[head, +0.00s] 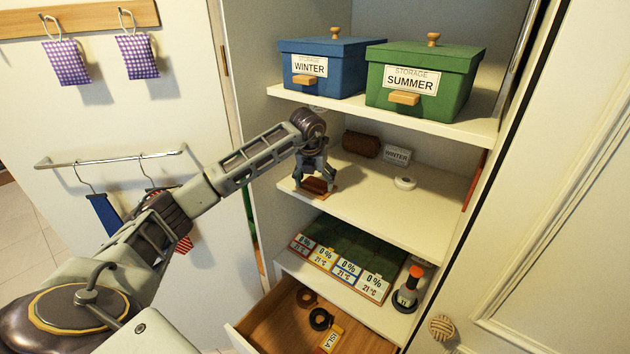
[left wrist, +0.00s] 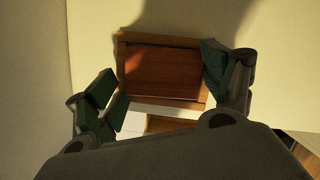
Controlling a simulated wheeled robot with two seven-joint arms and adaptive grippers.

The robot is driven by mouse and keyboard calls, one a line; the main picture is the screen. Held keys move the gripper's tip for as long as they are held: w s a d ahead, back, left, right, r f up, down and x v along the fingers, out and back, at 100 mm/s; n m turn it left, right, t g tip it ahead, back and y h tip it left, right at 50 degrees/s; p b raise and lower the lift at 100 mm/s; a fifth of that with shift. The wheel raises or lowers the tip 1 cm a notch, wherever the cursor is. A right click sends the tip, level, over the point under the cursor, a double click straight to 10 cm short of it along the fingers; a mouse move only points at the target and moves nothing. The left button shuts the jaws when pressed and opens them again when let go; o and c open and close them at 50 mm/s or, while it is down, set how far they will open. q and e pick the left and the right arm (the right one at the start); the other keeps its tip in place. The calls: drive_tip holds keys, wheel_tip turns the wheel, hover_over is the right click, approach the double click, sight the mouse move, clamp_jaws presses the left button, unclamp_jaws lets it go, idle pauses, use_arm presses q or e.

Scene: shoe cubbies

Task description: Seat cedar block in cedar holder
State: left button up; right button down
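The cedar block (head: 316,185) is a reddish-brown slab on the middle shelf, partly hidden by my left gripper in the head view. In the left wrist view the block (left wrist: 163,72) lies within the rim of the lighter wooden cedar holder (left wrist: 122,60); I cannot tell whether it is fully down. The holder (head: 326,195) also shows at the shelf's front left in the head view. My left gripper (head: 314,178) is above them, fingers spread. In the left wrist view, the gripper's (left wrist: 160,80) left finger is apart from the block; its right finger overlaps the holder's right edge. My right gripper is out of view.
Behind on the shelf are a brown rounded object (head: 361,144), a WINTER card (head: 397,155) and a white disc (head: 405,183). Blue (head: 322,66) and green (head: 424,80) boxes stand above. Below are several display panels (head: 346,272), a bottle (head: 409,291) and an open drawer (head: 280,326).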

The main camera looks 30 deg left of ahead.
sight(313, 191)
use_arm(q)
drive_tip(key=o, duration=0.3)
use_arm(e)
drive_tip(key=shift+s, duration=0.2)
use_arm(q)
drive_tip(key=shift+r, duration=0.15)
